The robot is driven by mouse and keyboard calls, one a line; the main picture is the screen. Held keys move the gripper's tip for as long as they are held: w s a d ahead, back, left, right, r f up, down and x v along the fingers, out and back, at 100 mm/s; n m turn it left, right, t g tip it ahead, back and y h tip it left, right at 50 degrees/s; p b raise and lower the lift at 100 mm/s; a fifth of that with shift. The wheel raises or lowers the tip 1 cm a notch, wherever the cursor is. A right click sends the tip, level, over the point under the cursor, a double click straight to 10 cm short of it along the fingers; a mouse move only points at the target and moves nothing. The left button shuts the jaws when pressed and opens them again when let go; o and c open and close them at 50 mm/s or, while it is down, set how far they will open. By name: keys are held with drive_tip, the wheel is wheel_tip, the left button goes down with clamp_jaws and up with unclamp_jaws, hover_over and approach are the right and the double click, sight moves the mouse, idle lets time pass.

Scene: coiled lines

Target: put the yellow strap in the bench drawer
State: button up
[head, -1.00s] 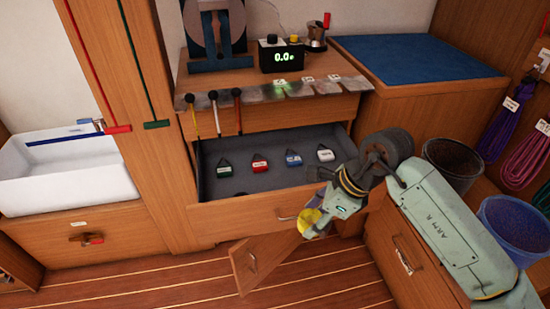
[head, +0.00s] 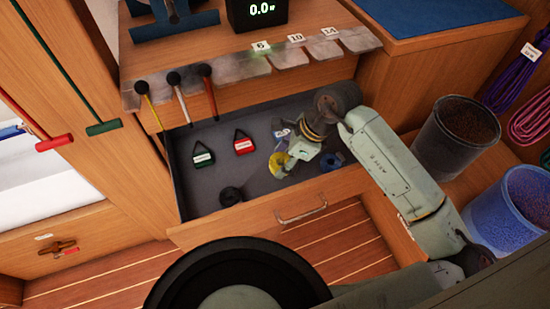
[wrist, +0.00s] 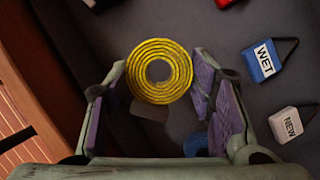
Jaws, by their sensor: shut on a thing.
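The yellow strap (head: 278,162) is a flat round coil. In the wrist view the coil (wrist: 133,75) sits between my two fingertips, near their ends. My gripper (head: 288,164) is shut on it. In the head view the gripper and coil are over the inside of the open bench drawer (head: 235,219). The grey drawer floor shows beneath the coil in the wrist view. I cannot tell how high the coil is above that floor. My gripper partly hides the right side of the drawer.
Tools hang above the drawer's left side. Two buckets (head: 455,138) (head: 510,203) stand at right.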

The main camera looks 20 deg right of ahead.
sight(297, 163)
wheel_tip(297, 163, down, 8)
drive_tip(key=shift+r+p, duration=0.25)
drive_tip(key=shift+p, duration=0.45)
drive_tip(key=shift+f, duration=0.1)
drive_tip(key=shift+f+b, duration=0.2)
drive_tip(key=shift+b, duration=0.2)
drive_tip(key=o, duration=1.2)
drive_tip(key=shift+r, duration=0.1)
drive_tip(key=shift+r+p, duration=0.3)
drive_tip(key=shift+p, duration=0.05)
drive_tip(key=b+v, duration=0.3)
drive_tip(key=v, duration=0.8)
drive_tip(key=shift+d+r, duration=0.25)
drive_tip(key=shift+r, duration=0.05)
